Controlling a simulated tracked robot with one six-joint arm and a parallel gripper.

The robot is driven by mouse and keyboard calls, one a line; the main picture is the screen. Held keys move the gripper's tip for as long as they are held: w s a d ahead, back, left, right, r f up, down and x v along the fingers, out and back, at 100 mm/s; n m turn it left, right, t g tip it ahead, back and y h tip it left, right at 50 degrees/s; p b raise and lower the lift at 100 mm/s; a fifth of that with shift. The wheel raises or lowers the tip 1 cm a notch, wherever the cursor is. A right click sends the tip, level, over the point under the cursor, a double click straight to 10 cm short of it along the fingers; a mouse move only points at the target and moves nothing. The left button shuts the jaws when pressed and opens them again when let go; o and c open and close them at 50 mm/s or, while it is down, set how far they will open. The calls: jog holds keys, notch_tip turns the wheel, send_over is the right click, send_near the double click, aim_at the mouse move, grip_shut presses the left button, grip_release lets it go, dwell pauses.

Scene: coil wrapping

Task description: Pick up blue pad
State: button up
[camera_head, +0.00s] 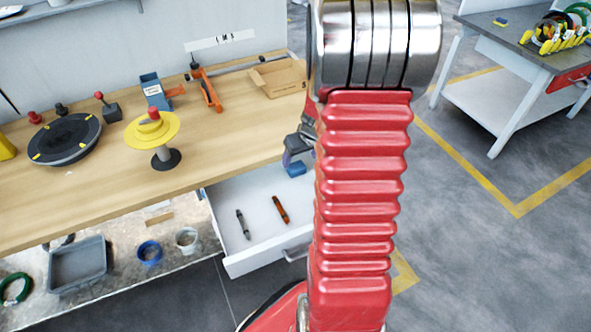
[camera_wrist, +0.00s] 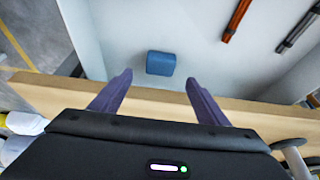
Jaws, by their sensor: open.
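The blue pad (camera_wrist: 160,63) is a small blue block with rounded corners, lying on the white floor of the open drawer (camera_head: 262,240). In the head view the pad (camera_head: 296,169) shows at the back right of the drawer, just below my gripper (camera_head: 299,152), partly hidden by my red arm. In the wrist view my gripper (camera_wrist: 157,82) is open, its two dark purple fingers pointing towards the pad, with the pad between and beyond their tips. Nothing is between the fingers.
An orange-brown marker (camera_head: 280,209) and a dark grey marker (camera_head: 243,224) lie in the drawer. The wooden bench top (camera_head: 60,205) overhangs its back; its edge (camera_wrist: 60,95) crosses behind my fingers in the wrist view. A yellow spool stand (camera_head: 152,130) and cardboard tray (camera_head: 277,79) stand on the bench.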

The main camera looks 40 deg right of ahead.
aim_at(296, 167)
jog(key=shift+x, duration=1.05)
jog(key=shift+f, duration=0.15)
jog(key=shift+x, duration=2.5)
jog(key=shift+c, duration=0.2)
jog(key=c, duration=1.1)
